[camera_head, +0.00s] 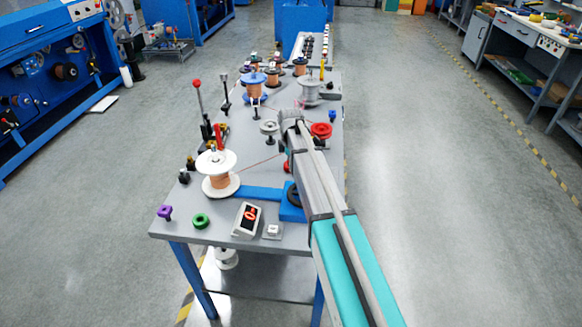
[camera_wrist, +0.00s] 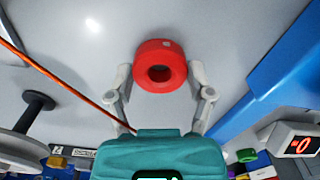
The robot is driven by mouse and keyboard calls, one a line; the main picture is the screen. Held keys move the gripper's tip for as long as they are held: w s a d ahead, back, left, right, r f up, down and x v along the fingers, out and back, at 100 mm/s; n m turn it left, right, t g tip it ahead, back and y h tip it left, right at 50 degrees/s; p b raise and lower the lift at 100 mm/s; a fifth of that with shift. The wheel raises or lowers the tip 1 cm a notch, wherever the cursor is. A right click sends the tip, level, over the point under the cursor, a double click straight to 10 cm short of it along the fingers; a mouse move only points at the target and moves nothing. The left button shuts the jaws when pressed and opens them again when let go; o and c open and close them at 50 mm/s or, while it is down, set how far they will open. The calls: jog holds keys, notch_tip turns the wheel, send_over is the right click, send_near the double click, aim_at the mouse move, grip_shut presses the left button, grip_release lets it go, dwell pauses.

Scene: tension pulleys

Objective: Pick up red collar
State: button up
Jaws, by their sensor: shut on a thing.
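The red collar (camera_wrist: 160,50) is a thick ring with a dark hole, in the upper middle of the wrist view. My gripper (camera_wrist: 160,75) has a grey finger on each side of it, with the tips against its left and right sides. The gripper is shut on the collar. A grey surface lies behind the collar; I cannot tell whether they touch. In the head view my arm hides the gripper and most or all of the collar.
A copper wire (camera_wrist: 55,78) runs close to the left finger. A blue bar (camera_wrist: 270,75) lies to the right, near a display box (camera_wrist: 297,142). On the workbench (camera_head: 205,236) stand a white spool (camera_head: 217,162), a green collar (camera_head: 201,220), a purple knob (camera_head: 165,211) and a red pulley (camera_head: 321,130).

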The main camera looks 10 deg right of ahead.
jog(key=shift+r, duration=0.1)
jog(key=shift+r+p, duration=0.85)
jog(key=shift+p, duration=0.15)
jog(key=s+a+r+p, duration=0.3)
jog(key=s+r+p, duration=0.8)
jog(key=s, duration=0.2)
jog(key=shift+s+a, duration=0.2)
jog(key=shift+s, duration=0.1)
dwell(0.5)
jog(key=shift+a, duration=0.1)
